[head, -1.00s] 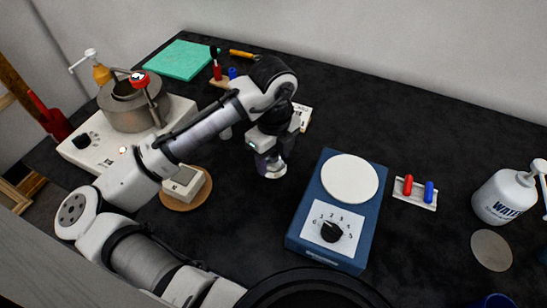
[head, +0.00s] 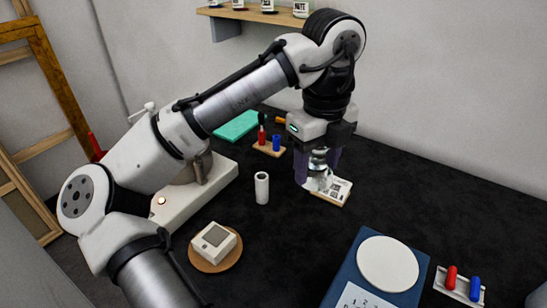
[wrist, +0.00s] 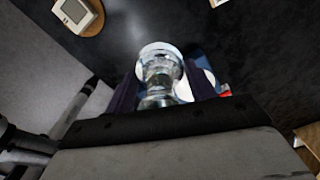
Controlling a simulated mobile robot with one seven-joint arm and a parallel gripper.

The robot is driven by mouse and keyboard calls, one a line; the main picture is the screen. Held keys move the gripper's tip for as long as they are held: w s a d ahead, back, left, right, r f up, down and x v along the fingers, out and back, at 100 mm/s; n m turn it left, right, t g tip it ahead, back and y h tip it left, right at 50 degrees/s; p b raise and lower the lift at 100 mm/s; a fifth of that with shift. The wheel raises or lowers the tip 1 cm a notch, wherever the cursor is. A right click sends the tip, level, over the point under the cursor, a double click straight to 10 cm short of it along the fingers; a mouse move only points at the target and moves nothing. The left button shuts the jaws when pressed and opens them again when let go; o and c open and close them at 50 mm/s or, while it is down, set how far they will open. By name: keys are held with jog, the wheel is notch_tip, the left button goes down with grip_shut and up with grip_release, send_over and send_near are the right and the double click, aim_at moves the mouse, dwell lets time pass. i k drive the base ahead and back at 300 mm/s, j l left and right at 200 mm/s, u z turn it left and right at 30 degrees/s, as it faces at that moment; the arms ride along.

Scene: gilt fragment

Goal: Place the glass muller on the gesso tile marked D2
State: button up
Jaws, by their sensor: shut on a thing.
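My gripper (head: 318,178) is shut on the clear glass muller (head: 319,172), which hangs upright between its fingers. The muller also shows in the wrist view (wrist: 160,78), with its pale round end facing away from the gripper. In the head view the muller overlaps the far left part of a pale tile or card (head: 336,194) with dark printing, lying on the black bench. I cannot read the printing as D2. I cannot tell whether the muller touches this piece or is above it. The gripper and muller hide part of it.
A white cylinder (head: 262,188) stands left of the gripper. A wooden holder (head: 268,149) with red and blue pieces stands behind.

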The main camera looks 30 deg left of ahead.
aim_at(214, 238)
jog(key=l+u, duration=0.1)
jog(key=u, duration=0.25)
jog(key=l+u, duration=0.15)
jog(key=u, duration=0.2)
jog(key=l+u, duration=0.15)
jog(key=u, duration=0.2)
